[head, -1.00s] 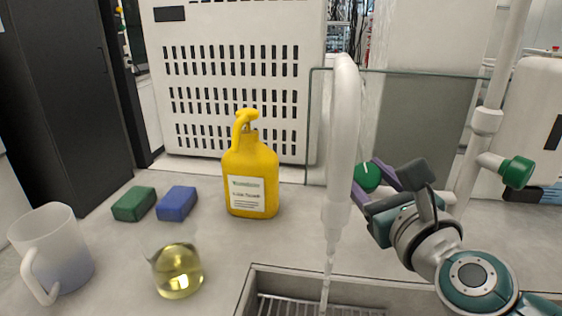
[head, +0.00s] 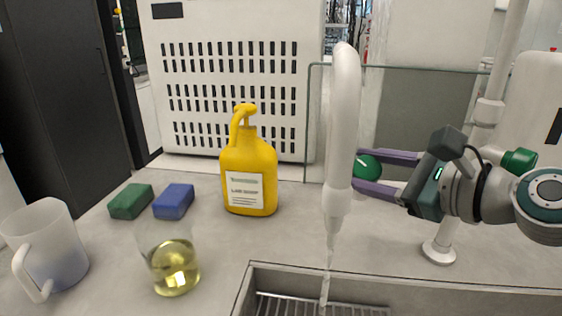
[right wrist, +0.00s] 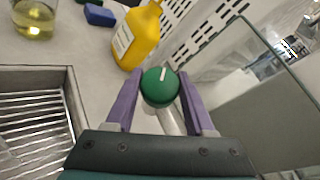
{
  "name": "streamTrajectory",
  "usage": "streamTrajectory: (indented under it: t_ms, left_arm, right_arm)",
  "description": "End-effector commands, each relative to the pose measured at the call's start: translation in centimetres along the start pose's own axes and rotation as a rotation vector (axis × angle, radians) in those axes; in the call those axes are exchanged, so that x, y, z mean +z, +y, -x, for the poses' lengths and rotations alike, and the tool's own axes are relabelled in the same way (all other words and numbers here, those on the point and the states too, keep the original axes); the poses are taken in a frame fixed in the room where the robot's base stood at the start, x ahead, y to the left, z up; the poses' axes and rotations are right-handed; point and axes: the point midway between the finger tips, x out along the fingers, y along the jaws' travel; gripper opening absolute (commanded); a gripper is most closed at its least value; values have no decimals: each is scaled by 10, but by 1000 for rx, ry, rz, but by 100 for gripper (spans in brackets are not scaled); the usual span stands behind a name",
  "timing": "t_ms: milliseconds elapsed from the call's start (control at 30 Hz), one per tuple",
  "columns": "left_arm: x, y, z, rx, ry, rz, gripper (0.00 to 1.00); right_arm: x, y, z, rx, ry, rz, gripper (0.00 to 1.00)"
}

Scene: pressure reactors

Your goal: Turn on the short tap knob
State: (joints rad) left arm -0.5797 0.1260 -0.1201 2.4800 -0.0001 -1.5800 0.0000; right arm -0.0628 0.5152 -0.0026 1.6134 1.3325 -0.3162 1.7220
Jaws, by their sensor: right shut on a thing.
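The green short tap knob (head: 367,167) is partly behind the white tap spout (head: 343,130) in the head view. In the right wrist view the knob (right wrist: 159,86) shows a white mark and sits on a short pale stem between my purple fingers. My right gripper (head: 366,172) comes in from the right, and its fingers are shut on the knob. My left gripper is not in view.
A second green knob (head: 519,161) is on the white pipe (head: 488,115) at right. A glass screen (head: 425,120) stands behind the tap. A yellow soap bottle (head: 249,165), blue sponge (head: 174,201), green sponge (head: 131,201), beaker (head: 174,262) and white mug (head: 45,250) stand left.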

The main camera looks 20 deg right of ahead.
Motion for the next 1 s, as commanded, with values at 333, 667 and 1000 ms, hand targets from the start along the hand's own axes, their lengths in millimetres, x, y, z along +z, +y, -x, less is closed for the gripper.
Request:
streamTrajectory:
  t_ms: [333, 667, 1000]
  left_arm:
    - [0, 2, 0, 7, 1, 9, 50]
    - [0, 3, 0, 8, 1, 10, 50]
    - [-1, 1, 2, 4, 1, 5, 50]
  right_arm:
    - [1, 0, 0, 7, -2, 5, 0]
    - [1, 0, 0, 6, -1, 5, 66]
    - [0, 0, 19, 8, 2, 6, 66]
